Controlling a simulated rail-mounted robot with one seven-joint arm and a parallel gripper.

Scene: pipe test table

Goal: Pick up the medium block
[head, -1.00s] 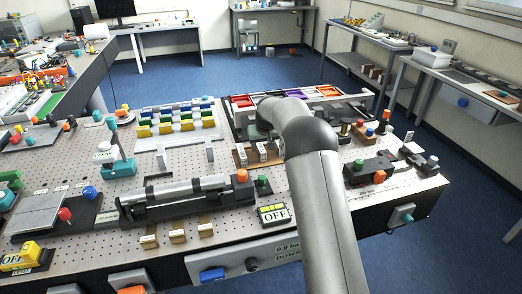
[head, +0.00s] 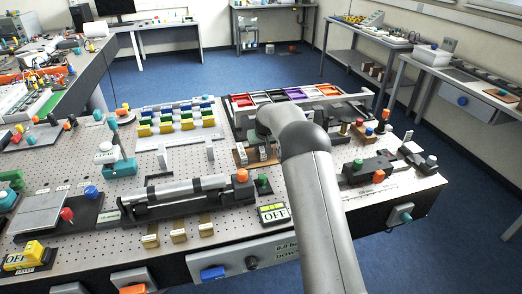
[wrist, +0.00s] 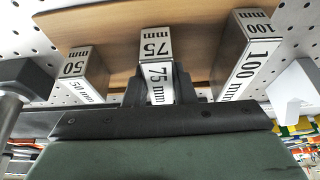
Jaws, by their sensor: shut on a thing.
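The medium block, marked 75 mm (wrist: 157,72), stands in the middle of a row of three pale labelled blocks in the wrist view. The smaller 50 mm block (wrist: 82,72) is to its left and the larger 100 mm block (wrist: 248,58) to its right. My gripper (wrist: 158,92) is shut on the medium block, with a dark finger on each side of it. The wooden board (wrist: 190,15) lies by the blocks; its edge also shows in the head view (head: 238,160).
The 50 mm and 100 mm blocks stand close on both sides of my fingers. A white bracket (wrist: 292,92) is at the right in the wrist view. In the head view, a rack of coloured bins (head: 290,94) stands behind and a pipe assembly (head: 185,190) in front.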

